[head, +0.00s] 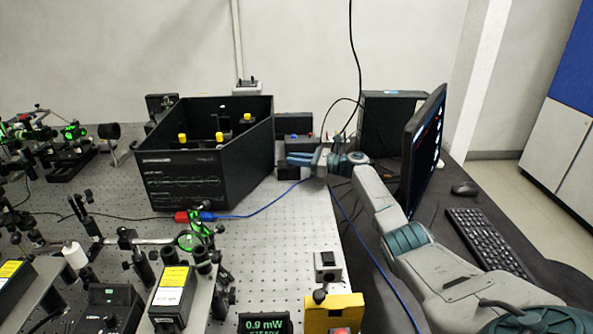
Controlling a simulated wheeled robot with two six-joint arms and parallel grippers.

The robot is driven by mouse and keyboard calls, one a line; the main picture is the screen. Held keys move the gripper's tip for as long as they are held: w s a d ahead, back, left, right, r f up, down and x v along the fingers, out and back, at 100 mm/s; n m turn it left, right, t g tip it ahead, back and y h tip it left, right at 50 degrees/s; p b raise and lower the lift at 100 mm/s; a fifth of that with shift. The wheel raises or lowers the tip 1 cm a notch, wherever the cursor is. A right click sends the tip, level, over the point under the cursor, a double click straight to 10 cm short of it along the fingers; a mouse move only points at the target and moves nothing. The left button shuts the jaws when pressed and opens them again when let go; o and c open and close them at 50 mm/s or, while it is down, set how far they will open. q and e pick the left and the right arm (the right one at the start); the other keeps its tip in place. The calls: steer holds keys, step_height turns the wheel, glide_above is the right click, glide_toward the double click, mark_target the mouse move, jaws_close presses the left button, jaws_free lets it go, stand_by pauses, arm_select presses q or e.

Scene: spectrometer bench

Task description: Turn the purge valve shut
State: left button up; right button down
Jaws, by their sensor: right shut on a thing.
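My right gripper (301,159) reaches in from the right, its fingers pointing left beside the right wall of the open black box (222,160). It is shut on what appears to be the purge valve, at a small black block (288,172) by the box. The fingers hide most of the valve, so its handle angle cannot be told. A blue line (255,212) runs from a red and blue connector (195,216) in front of the box toward this spot. My left gripper is not in view.
A monitor (425,145), keyboard (487,240) and mouse (464,189) stand right of my right arm. Optics crowd the bench's left and front. A yellow box (334,309) and a grey switch block (327,266) sit near the right edge.

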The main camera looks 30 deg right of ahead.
steer(key=shift+w+d+r+b, duration=0.1)
steer(key=shift+r+b, duration=0.05)
steer(key=shift+b, duration=0.15)
steer(key=c, duration=1.3)
jaws_free()
steer(key=shift+c, duration=0.2)
